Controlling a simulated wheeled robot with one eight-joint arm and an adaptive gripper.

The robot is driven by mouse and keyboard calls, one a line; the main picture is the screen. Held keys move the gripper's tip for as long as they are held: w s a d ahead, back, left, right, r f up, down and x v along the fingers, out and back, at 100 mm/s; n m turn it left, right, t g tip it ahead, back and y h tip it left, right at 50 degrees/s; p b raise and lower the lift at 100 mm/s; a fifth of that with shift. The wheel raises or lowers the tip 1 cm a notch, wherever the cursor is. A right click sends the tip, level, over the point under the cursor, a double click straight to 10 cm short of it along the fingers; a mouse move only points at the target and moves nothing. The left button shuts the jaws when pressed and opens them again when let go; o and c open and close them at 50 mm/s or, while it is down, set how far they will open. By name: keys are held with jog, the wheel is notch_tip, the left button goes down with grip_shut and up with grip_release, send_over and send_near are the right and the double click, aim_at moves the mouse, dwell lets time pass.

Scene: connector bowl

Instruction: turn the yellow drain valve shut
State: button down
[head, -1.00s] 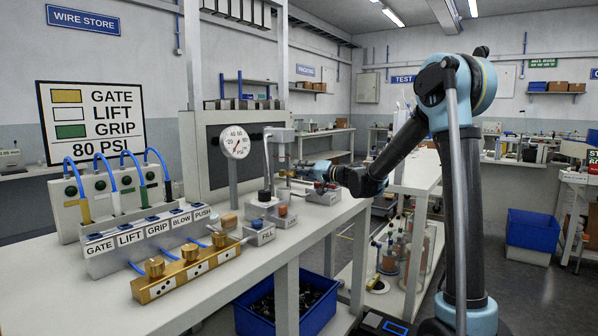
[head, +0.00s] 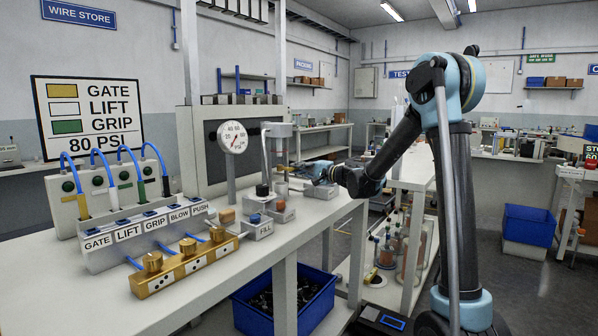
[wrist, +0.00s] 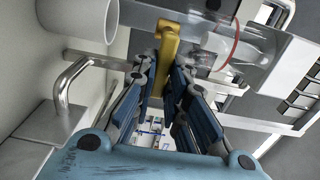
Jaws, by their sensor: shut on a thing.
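The yellow drain valve handle (wrist: 166,62) shows in the wrist view as a yellow lever below a dark grey bracket, running down between my fingers. My gripper (wrist: 163,78) is shut on this lever, with one finger on each side. In the head view my gripper (head: 314,172) is at the bench's right edge, beside the grey press stand.
A clear bowl with a red rim (wrist: 232,58) is right of the handle in the wrist view. A bent metal bar (wrist: 72,78) and a white cylinder (wrist: 80,15) are at left. The bench (head: 240,270) carries a brass manifold (head: 185,267) and a gauge (head: 232,137).

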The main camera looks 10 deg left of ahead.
jog(key=shift+w+d+f, duration=0.1)
jog(key=shift+d, duration=0.05)
jog(key=c, duration=1.6)
grip_release()
jog(key=v, duration=1.1)
jog(key=shift+d, duration=0.35)
jog(key=shift+f, duration=0.15)
